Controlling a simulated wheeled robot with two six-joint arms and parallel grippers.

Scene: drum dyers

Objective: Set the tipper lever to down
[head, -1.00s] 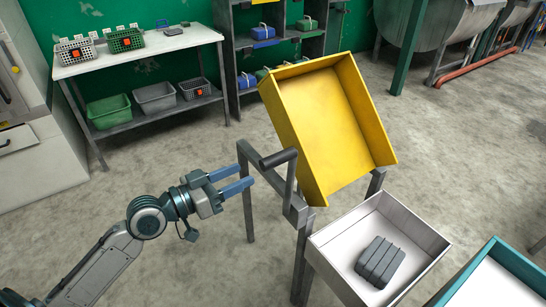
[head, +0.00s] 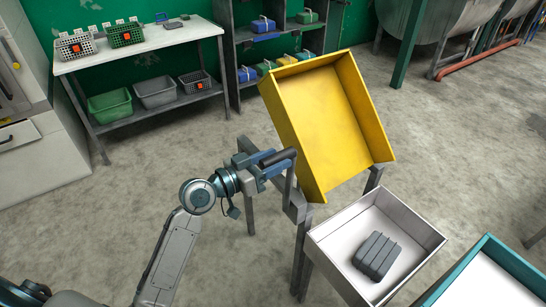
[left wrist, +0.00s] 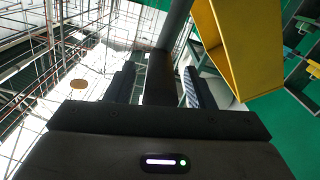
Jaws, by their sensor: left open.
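The tipper is a yellow open box (head: 330,115) on a grey metal stand, tilted steeply. Its lever is a grey crank with a dark handle (head: 284,155) at the box's left side, and the handle is raised at the top of the crank. My left gripper (head: 277,162) is open at the handle. In the left wrist view a dark bar of the lever (left wrist: 160,75) stands between the two open fingers, and the yellow box (left wrist: 240,45) is at the upper right. Whether the fingers touch the bar I cannot tell. My right gripper is out of view.
A white tray (head: 413,222) holding a grey ribbed block (head: 377,256) stands below the yellow box. A teal-rimmed tray (head: 512,262) is at the lower right. A table with baskets (head: 140,60) and a shelf are at the back.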

